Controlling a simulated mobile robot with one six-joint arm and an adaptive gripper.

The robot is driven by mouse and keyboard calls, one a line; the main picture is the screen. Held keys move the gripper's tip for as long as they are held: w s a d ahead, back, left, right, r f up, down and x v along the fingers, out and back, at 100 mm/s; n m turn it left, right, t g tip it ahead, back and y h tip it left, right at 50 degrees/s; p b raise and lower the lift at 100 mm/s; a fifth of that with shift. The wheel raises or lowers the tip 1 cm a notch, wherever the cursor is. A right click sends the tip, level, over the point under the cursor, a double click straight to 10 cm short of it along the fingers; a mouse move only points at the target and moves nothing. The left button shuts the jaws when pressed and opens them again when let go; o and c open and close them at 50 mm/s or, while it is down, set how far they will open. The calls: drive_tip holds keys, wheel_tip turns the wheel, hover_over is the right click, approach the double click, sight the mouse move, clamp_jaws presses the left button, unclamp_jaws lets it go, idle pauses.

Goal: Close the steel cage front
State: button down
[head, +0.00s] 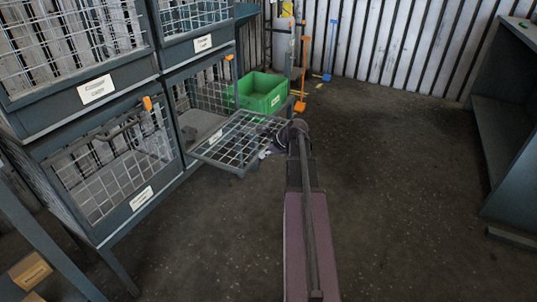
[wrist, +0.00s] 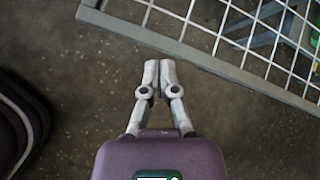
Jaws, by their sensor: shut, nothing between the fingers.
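The steel cage front (head: 238,137) is a grey-framed wire mesh panel on the lower right cage. It hangs swung down and out, roughly level, leaving the cage opening (head: 200,100) uncovered. In the wrist view its frame bar (wrist: 190,53) and mesh cross the top and right. My gripper (wrist: 159,66) is shut and empty, with its fingertips just short of the frame bar in the picture. I cannot tell whether they touch it or how far below or above it they are. In the head view my arm hides most of the gripper, beside the panel's right end.
A closed mesh cage (head: 115,165) with an orange latch stands to the left, with more cages above. A green crate (head: 262,92) sits behind the open panel. Orange and blue tools lean at the back wall. A dark shelf (head: 510,120) stands right. The floor (head: 400,190) between is clear.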

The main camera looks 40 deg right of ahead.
drive_tip(key=s+d+r+m+t, duration=0.1)
drive_tip(key=s+d+m, duration=0.1)
drive_tip(key=d+m, duration=0.3)
drive_tip(key=d, duration=0.4)
drive_tip(key=shift+d+t+h, duration=0.3)
drive_tip(key=shift+t, duration=0.1)
drive_tip(key=shift+w+b, duration=0.1)
drive_tip(key=shift+b, duration=0.2)
drive_tip(key=b+x, duration=0.6)
drive_tip(key=x, duration=0.4)
drive_tip(key=shift+r, duration=0.1)
drive_tip(key=shift+r, duration=0.1)
